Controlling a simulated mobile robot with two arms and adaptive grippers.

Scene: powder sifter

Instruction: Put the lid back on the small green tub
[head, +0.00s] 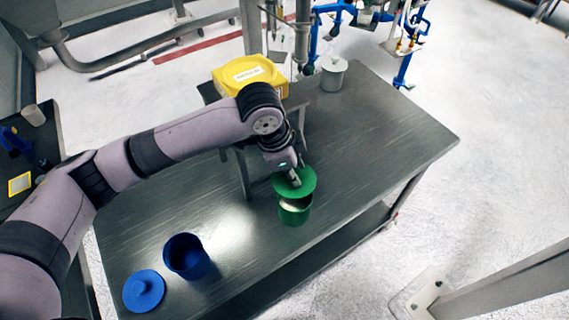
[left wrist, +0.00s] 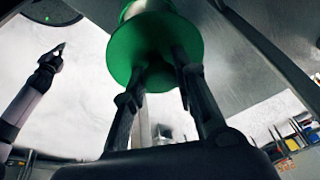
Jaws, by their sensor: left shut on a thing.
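My left gripper (head: 294,179) is shut on the green lid (head: 303,187). It holds the lid tilted just above the small green tub (head: 294,214), over its back part. The tub stands upright on the metal table, and part of its open mouth shows in front of the lid. In the left wrist view the fingers grip the knob of the lid (left wrist: 125,52), and a bit of the green tub (left wrist: 140,8) shows beyond it. My right gripper (left wrist: 52,57) shows small at the left of that view; its jaws are too small to read.
The metal table (head: 370,150) has free room right of the tub. An open blue tub (head: 187,262) and a blue lid (head: 144,290) sit at the front left. A yellow container (head: 250,78) is behind my arm.

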